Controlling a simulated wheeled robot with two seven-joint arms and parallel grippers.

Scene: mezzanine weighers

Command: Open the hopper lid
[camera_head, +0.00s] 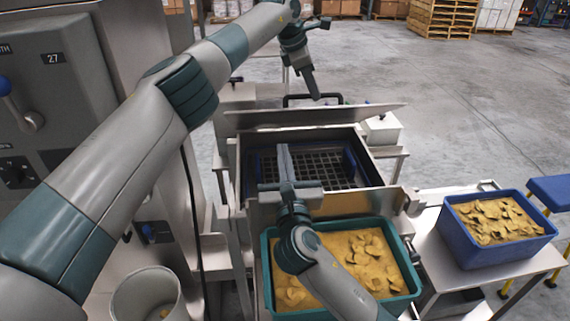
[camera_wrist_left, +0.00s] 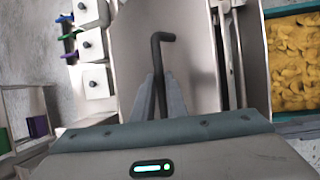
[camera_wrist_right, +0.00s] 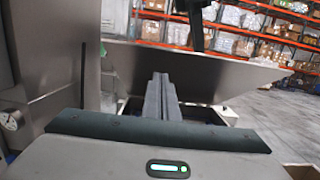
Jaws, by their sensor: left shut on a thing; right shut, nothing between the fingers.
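The hopper lid (camera_head: 350,115) is a metal plate raised at the back of the hopper (camera_head: 378,172), seen nearly edge-on in the head view. The hopper mouth is uncovered and its dark grid (camera_head: 325,172) shows. My left gripper (camera_head: 316,96) is shut on the lid's black handle (camera_head: 290,99), behind the lid; the left wrist view shows the bent handle (camera_wrist_left: 161,38) between the fingers. My right gripper (camera_head: 283,147) is shut and empty over the hopper mouth. In the right wrist view its fingers point toward the raised lid (camera_wrist_right: 225,80).
A green bin of chips (camera_head: 268,285) stands in front of the hopper. A blue bin of chips (camera_head: 490,255) sits on a metal table (camera_head: 430,228) at right. A grey cabinet (camera_head: 60,75) stands at left, above a round container (camera_head: 125,300). Open floor lies at back right.

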